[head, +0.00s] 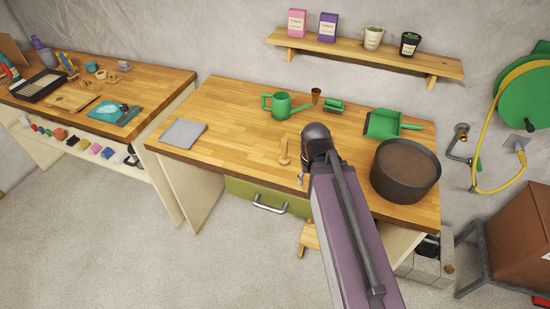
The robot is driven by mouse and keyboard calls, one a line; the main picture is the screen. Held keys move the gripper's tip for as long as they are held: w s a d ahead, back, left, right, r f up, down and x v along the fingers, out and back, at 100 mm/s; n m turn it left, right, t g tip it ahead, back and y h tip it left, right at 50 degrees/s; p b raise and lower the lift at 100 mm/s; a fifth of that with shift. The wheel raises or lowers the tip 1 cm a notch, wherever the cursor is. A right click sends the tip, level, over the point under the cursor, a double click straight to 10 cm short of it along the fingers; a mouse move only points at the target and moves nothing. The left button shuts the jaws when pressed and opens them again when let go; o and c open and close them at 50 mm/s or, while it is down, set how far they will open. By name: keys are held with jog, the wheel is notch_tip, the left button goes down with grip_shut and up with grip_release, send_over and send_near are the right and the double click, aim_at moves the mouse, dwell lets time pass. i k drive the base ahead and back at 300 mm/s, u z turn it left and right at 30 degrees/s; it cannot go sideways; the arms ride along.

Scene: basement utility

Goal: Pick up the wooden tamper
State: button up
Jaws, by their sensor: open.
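The wooden tamper (284,152) stands upright on the wooden workbench (232,140), near its front edge. It is a pale, slim handle on a wider base. My arm reaches over the bench just to the right of the tamper. My gripper (300,180) is mostly hidden behind my arm; only a small metal part shows at the arm's left side, near the bench's front edge. It is open, and it appears apart from the tamper, to its right and nearer the front.
A large brown-filled pot (405,172) and a green dustpan (384,124) stand right of my arm. A green watering can (280,104) is behind the tamper. A grey sheet (183,133) lies left. The bench between sheet and tamper is clear. A shelf (365,55) hangs above.

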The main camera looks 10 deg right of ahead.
aim_at(284, 160)
jog(key=u, duration=0.3)
jog(key=k, duration=1.3)
jog(key=z, duration=0.5)
jog(key=i, duration=1)
